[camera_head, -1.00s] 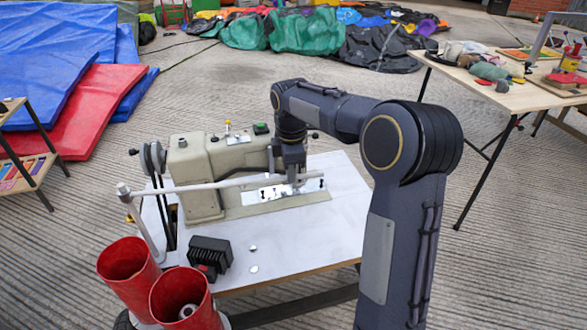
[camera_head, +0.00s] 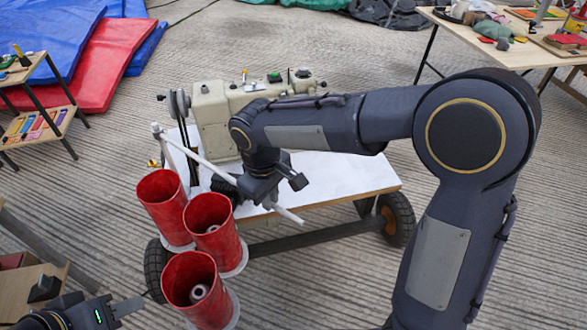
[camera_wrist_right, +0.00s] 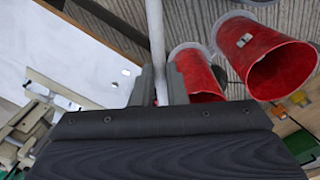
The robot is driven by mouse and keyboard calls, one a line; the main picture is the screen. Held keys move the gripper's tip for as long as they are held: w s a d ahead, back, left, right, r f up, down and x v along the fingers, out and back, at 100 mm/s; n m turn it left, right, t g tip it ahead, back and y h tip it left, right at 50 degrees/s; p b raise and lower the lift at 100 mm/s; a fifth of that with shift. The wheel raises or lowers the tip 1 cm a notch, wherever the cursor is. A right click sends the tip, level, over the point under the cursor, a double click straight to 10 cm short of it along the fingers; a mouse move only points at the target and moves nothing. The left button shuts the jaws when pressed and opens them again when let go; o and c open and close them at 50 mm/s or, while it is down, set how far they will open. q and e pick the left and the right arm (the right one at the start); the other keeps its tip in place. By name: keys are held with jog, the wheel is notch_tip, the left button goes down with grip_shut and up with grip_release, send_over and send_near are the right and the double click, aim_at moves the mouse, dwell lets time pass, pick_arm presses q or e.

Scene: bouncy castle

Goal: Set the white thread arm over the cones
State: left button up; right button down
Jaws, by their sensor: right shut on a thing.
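The white thread arm (camera_head: 192,155) is a thin rod running from its pivot on the table's left side down to the right. My right gripper (camera_head: 268,192) is shut on it near its free end. In the right wrist view the rod (camera_wrist_right: 154,35) passes between the right fingers (camera_wrist_right: 159,88). Three red open-topped cones stand at the table's left front: a rear one (camera_head: 160,190), a middle one (camera_head: 212,222) and a front one (camera_head: 197,285). The rod runs beside them, on the table side. My left gripper (camera_head: 128,306) is low at the left, its jaw opening unclear.
A beige sewing machine (camera_head: 212,110) stands on the white wheeled table (camera_head: 345,178). A small shelf (camera_head: 42,115) is at the left, and another table (camera_head: 515,45) is at the back right.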

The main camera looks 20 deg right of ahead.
jog(key=s+a+m, duration=0.2)
jog(key=s+a, duration=0.2)
jog(key=a, duration=0.2)
jog(key=shift+a, duration=0.3)
jog(key=shift+s+a, duration=0.1)
jog(key=c, duration=1.5)
grip_release()
jog(key=shift+a, duration=0.1)
jog(key=shift+o, duration=0.2)
notch_tip(320, 180, up, 8)
jog(key=p, duration=0.3)
jog(key=shift+a, duration=0.15)
